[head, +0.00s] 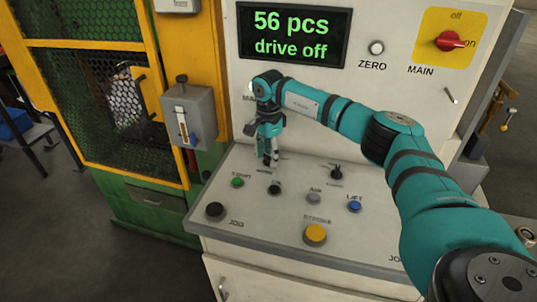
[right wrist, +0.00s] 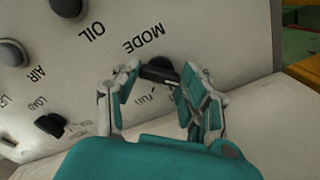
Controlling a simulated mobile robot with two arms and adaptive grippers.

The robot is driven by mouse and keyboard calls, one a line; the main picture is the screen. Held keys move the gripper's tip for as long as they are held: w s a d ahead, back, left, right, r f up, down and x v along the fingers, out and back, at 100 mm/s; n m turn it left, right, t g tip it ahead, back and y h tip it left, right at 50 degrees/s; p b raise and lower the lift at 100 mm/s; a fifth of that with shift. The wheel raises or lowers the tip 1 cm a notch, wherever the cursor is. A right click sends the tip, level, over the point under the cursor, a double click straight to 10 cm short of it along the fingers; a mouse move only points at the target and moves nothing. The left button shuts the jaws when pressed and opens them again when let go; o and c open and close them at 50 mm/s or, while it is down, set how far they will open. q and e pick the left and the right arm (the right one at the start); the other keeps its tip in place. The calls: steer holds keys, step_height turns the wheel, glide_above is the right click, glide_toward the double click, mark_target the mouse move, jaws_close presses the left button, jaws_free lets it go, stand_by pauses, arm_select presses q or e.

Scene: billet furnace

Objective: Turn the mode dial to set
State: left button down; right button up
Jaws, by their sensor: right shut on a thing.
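The mode dial (right wrist: 158,70) is a black knob on the pale sloping console, beside the label MODE, which appears upside down in the right wrist view. My right gripper (right wrist: 158,80) is shut on the dial, one finger on each side. My left gripper is not in view.
The console (head: 275,237) also bears a green button (head: 237,182), a blue button (head: 354,206), a yellow button (head: 315,234) and a black load dial (head: 336,173). A display (head: 292,35) reads "56 pcs drive off". A red main switch (head: 449,41) is at upper right.

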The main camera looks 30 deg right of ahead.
mark_target(269, 156)
steer(key=shift+w+r, duration=0.1)
steer(key=o, duration=1.2)
steer(key=shift+c, duration=0.2)
step_height(269, 156, up, 12)
